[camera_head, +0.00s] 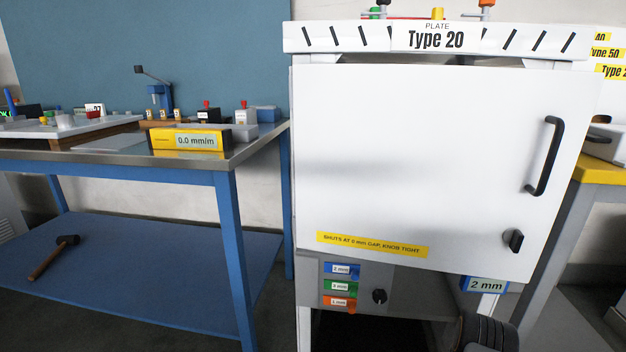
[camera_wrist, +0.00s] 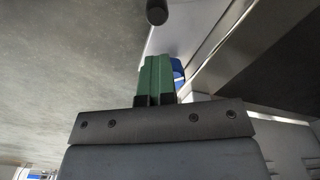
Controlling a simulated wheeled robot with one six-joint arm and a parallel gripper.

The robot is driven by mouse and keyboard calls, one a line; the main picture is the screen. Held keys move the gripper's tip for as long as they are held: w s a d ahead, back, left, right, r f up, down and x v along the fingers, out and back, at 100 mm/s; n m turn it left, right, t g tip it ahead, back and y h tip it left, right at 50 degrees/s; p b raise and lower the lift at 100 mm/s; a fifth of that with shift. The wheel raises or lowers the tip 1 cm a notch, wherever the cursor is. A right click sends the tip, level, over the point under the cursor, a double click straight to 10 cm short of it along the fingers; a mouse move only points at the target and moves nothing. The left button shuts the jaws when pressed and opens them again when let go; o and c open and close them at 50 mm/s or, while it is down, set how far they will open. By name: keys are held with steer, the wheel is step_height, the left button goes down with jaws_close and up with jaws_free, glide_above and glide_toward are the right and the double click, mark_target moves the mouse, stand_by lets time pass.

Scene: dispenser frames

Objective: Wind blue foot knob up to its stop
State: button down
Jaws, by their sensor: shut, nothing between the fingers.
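My gripper (camera_wrist: 156,64) shows in the wrist view with its green fingers together and nothing between them. A blue part (camera_wrist: 178,71) shows just right of and behind the fingers, partly hidden by them; it may be the blue foot knob, and I cannot tell whether the fingers touch it. In the head view a blue "2 mm" tag (camera_head: 485,285) sits under the right side of the white cabinet door (camera_head: 420,160). My arm is below that tag and my fingers are hidden there. No foot knob shows clearly in the head view.
A dark round-ended post (camera_wrist: 157,12) is beyond the fingers in the wrist view. A small panel (camera_head: 345,284) with blue, green and orange labels and a black knob (camera_head: 379,296) is under the door. A blue workbench (camera_head: 190,165) stands left, a yellow-topped one (camera_head: 603,170) right.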

steer(key=shift+s+a+f, duration=0.15)
steer(key=shift+s+f, duration=0.5)
steer(key=shift+f, duration=0.05)
step_height(320, 180, up, 6)
steer(key=p, duration=0.5)
steer(key=shift+a+r, duration=0.15)
steer(key=shift+a, duration=0.15)
steer(key=shift+w, duration=0.1)
